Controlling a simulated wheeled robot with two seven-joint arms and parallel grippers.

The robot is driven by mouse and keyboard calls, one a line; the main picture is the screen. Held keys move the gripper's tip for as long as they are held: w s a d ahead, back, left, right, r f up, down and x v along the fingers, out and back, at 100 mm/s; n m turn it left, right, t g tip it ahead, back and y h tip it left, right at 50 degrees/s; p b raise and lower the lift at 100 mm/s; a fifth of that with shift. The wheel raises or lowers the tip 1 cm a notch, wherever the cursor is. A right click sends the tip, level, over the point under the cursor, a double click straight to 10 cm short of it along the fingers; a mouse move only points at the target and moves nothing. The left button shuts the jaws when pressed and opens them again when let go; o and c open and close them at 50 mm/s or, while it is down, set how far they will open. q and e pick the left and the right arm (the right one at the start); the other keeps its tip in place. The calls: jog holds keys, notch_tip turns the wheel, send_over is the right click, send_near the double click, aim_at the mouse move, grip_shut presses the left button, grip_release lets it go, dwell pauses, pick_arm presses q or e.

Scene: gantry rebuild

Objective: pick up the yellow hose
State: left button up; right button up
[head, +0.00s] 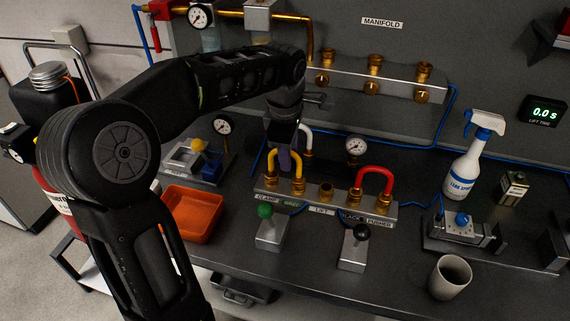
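The yellow hose (271,164) is a short U-shaped loop plugged into brass fittings at the left end of the metal block (325,200) on the bench. My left gripper (284,162) points down right at the top of this loop and hides part of it. I cannot tell whether its fingers are shut on the hose. My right gripper is not in view.
A red hose loop (374,171) sits on the same block, and a white hose (306,136) stands just behind. A green-knobbed lever (265,212) and a black-knobbed lever (361,232) stand in front. A gauge (355,146), orange tray (193,216), spray bottle (466,165) and cup (450,278) are nearby.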

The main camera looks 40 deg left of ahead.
pick_arm(q)
grip_shut()
dwell(0.3)
dwell(0.3)
